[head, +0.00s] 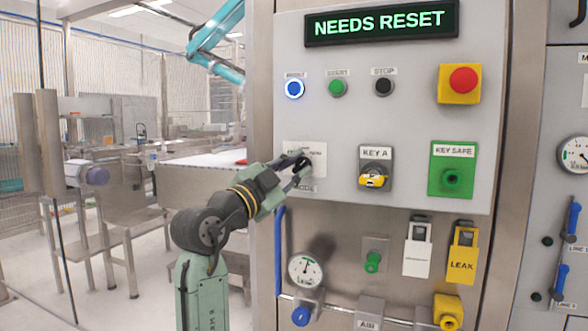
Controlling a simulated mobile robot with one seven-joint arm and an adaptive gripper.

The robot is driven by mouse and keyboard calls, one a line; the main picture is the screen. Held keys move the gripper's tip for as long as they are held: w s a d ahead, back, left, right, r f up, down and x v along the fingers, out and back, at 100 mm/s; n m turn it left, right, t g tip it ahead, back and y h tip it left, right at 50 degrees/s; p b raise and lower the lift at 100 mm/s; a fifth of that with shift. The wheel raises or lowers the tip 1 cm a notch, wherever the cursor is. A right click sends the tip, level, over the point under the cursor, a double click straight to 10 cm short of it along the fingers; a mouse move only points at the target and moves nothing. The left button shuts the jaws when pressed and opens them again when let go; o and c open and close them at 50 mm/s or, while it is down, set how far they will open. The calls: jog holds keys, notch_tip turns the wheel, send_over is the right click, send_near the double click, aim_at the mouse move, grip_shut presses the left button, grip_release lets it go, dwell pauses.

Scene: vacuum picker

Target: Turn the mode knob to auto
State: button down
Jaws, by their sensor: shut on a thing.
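The mode knob (302,162) is a dark knob on a white label plate (317,148) at the left of the grey control panel (410,115). The word "MODE" shows partly below it. My gripper (299,166) reaches in from the lower left and is shut on the knob. Its fingers and wrist hide most of the plate's lettering and the knob's pointer, so I cannot tell which mode it points at. The display (381,22) above reads "NEEDS RESET".
A lit blue button (294,88), a green button (337,88), a black button (383,86) and a red emergency stop (462,80) sit above. The KEY A switch (375,180) is close to the right. A gauge (306,269) and blue pipe (279,250) are below.

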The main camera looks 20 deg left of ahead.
jog(key=shift+w+d+f, duration=0.1)
jog(key=shift+d+f, duration=0.1)
jog(key=shift+d, duration=0.25)
jog(key=c, duration=1.6)
grip_release()
jog(key=shift+a+r, duration=0.1)
jog(key=v, duration=1.2)
jog(key=shift+a, duration=0.15)
jog(key=shift+r, duration=0.1)
